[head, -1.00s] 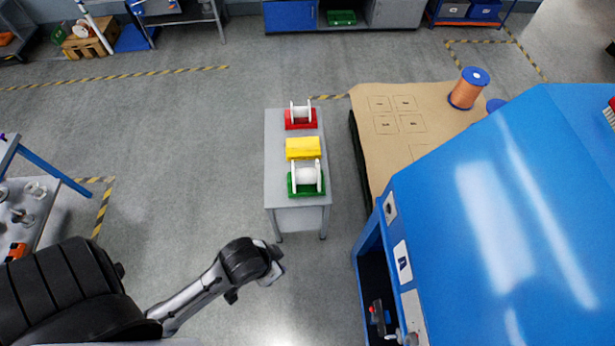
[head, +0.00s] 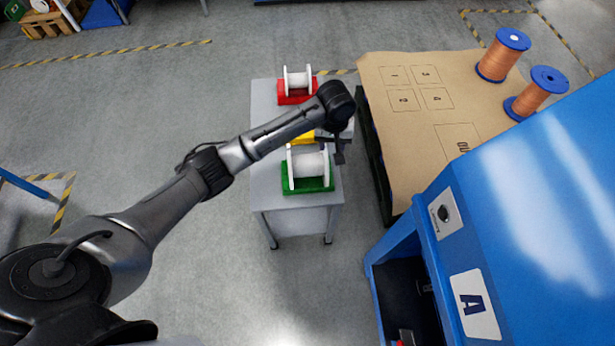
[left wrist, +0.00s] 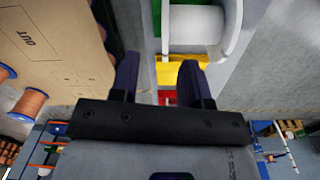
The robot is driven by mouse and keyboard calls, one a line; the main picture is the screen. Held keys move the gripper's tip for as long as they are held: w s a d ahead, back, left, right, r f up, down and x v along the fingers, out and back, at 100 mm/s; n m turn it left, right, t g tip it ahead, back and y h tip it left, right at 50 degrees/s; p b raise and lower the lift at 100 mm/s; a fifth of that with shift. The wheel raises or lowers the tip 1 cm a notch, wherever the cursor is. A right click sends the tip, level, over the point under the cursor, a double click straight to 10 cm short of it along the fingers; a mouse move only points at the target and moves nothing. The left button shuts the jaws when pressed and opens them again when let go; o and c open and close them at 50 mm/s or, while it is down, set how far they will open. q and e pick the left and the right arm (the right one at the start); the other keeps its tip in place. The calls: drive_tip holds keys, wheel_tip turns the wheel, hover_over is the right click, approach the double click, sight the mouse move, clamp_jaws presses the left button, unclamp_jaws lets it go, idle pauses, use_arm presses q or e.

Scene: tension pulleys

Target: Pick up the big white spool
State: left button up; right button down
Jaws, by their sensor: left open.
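The big white spool (head: 308,166) lies on its side in a green holder (head: 318,188) at the front of a small grey table. In the left wrist view the white spool (left wrist: 198,28) is partly cut off at the top, beyond the fingertips. My left gripper (head: 338,150) is over the table's right side, close behind and to the right of the spool. In the left wrist view my left gripper (left wrist: 158,75) has its fingers apart with nothing held between them. A smaller white spool (head: 297,80) sits in a red holder at the back. My right gripper is not in view.
A yellow holder (head: 302,137) between the spools is partly hidden by my left arm. A brown-topped table (head: 400,150) with orange spools (head: 502,55) stands to the right. A large blue machine (head: 520,210) fills the lower right. Floor left of the grey table (head: 265,175) is clear.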

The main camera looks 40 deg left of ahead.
sight(326, 152)
use_arm(q)
drive_tip(key=w+a+n+b, duration=0.2)
drive_tip(key=w+a+b, duration=0.1)
drive_tip(key=w+a, duration=0.1)
wheel_tip(326, 152, down, 8)
drive_tip(key=b, duration=0.2)
drive_tip(key=shift+s+b, duration=0.15)
drive_tip(key=shift+b, duration=0.2)
drive_tip(key=shift+f+b, duration=0.35)
drive_tip(key=shift+f, duration=0.25)
drive_tip(key=f, duration=0.1)
drive_tip(key=f+b, duration=0.1)
drive_tip(key=f, duration=0.2)
drive_tip(key=shift+s+b, duration=0.25)
drive_tip(key=shift+b, duration=0.15)
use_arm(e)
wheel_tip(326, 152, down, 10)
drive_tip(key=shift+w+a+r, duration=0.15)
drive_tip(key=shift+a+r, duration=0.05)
